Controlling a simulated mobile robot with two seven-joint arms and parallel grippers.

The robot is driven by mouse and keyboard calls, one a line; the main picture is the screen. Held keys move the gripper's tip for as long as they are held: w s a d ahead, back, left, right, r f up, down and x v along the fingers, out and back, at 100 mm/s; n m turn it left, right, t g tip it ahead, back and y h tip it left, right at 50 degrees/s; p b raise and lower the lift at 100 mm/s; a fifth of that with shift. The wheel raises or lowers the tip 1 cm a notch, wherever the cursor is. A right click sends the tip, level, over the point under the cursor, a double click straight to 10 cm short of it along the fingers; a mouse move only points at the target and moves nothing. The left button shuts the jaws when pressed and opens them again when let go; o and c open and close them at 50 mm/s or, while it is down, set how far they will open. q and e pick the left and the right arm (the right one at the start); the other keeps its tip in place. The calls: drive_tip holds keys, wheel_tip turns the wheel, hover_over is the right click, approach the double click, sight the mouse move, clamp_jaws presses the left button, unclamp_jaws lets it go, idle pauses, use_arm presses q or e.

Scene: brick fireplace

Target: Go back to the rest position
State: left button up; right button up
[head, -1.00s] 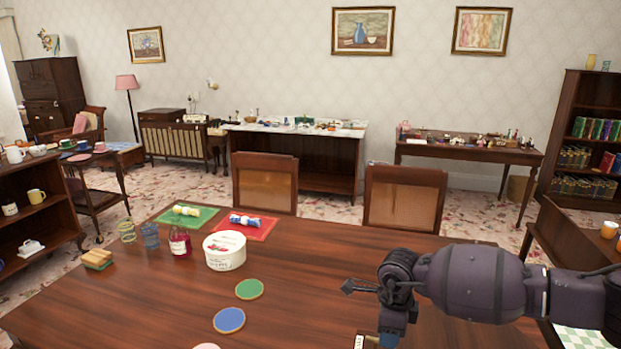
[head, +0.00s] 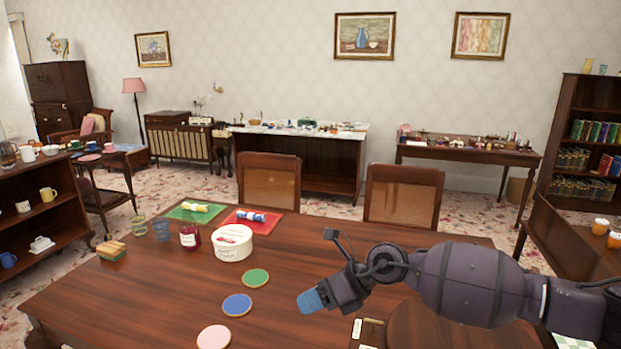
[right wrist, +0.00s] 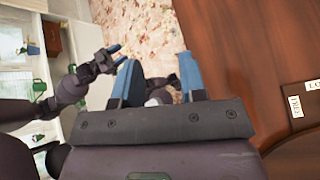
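My right gripper (head: 312,300) is above the near part of the wooden table, its blue fingertips pointing down to the left. In the right wrist view its two blue fingers (right wrist: 159,62) stand wide apart with nothing between them; floor shows beyond. My left gripper (right wrist: 116,55) is out of the head view. It shows small in the right wrist view, its two blue-tipped fingers apart and nothing visible in them.
The table (head: 150,310) bears pink (head: 214,337), blue (head: 237,304) and green (head: 255,278) coasters, a white tub (head: 232,243), a jar (head: 189,237), glasses and a sponge stack (head: 111,250). Small labels (head: 357,328) lie beside my right arm. Chairs stand behind.

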drive_tip(key=a+r+m+t+y, duration=0.3)
drive_tip(key=r+m+t+y, duration=0.4)
drive_tip(key=m, duration=0.5)
drive_tip(key=s+d+f+m+t+h, duration=0.2)
drive_tip(key=d+f+m+t+h, duration=0.2)
drive_tip(key=d+f+m+h, duration=0.55)
drive_tip(key=s+d+f+m+t+h, duration=0.3)
drive_tip(key=d+m, duration=0.4)
drive_tip(key=m, duration=0.8)
drive_tip(key=s+d+f+m+g+h, duration=0.1)
drive_tip(key=s+d+f+m, duration=0.3)
drive_tip(key=s+f, duration=0.5)
drive_tip(key=s+d+f+m+g+h, duration=0.2)
drive_tip(key=s+d+f+m+h, duration=0.2)
drive_tip(key=s+d+f, duration=0.5)
drive_tip(key=s+f, duration=0.1)
drive_tip(key=s, duration=0.3)
drive_tip(key=shift+d+f+g+h, duration=0.3)
drive_tip(key=shift+h, duration=0.05)
drive_tip(key=shift+m, duration=0.25)
